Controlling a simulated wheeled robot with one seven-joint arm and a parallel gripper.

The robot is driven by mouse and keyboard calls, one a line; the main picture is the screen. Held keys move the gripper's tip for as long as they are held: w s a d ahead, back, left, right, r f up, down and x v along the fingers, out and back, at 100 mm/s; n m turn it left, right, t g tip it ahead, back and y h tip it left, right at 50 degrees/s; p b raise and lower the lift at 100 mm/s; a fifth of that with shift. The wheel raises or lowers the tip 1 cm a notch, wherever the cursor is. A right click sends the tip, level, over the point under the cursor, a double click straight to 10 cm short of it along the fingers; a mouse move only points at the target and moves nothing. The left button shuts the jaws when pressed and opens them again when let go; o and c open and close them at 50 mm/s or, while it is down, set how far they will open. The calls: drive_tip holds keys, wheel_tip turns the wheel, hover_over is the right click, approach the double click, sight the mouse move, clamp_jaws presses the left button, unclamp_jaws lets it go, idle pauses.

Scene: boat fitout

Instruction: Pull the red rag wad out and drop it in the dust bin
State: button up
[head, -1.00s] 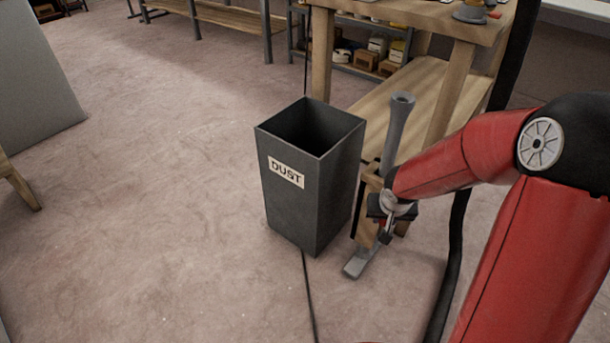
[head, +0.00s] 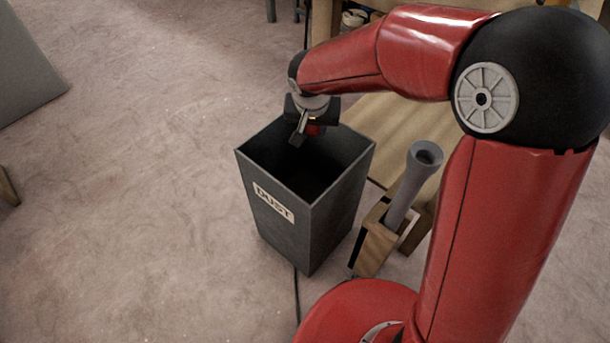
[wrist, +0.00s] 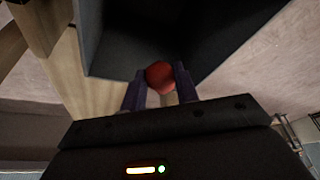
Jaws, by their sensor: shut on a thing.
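The dust bin (head: 330,218) is a dark grey, open-topped square bin with a DUST label, standing on the floor. My gripper (head: 298,138) is over the back part of its opening in the head view. In the wrist view my gripper (wrist: 160,85) is shut on the red rag wad (wrist: 160,74), a round red lump between the fingertips. The bin's wall (wrist: 90,50) and dark inside lie just beyond it. In the head view only a bit of red shows by the fingers, and the wad is mostly hidden.
A grey pipe (head: 410,185) stands tilted in a wooden holder (head: 373,243) right of the bin. A wooden bench with a low shelf (head: 375,135) is behind. A dark cable lies on the floor in front of the bin.

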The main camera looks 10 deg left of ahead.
drive_tip(key=shift+w+f, duration=0.1)
drive_tip(key=shift+w, duration=0.1)
drive_tip(key=shift+f, duration=0.15)
drive_tip(key=shift+f+b, duration=1.7)
drive_tip(key=shift+f, duration=1.05)
drive_tip(key=o, duration=1.1)
drive_tip(key=shift+o, duration=0.2)
drive_tip(key=v, duration=0.8)
drive_tip(key=shift+a+p, duration=0.1)
drive_tip(key=shift+p, duration=0.2)
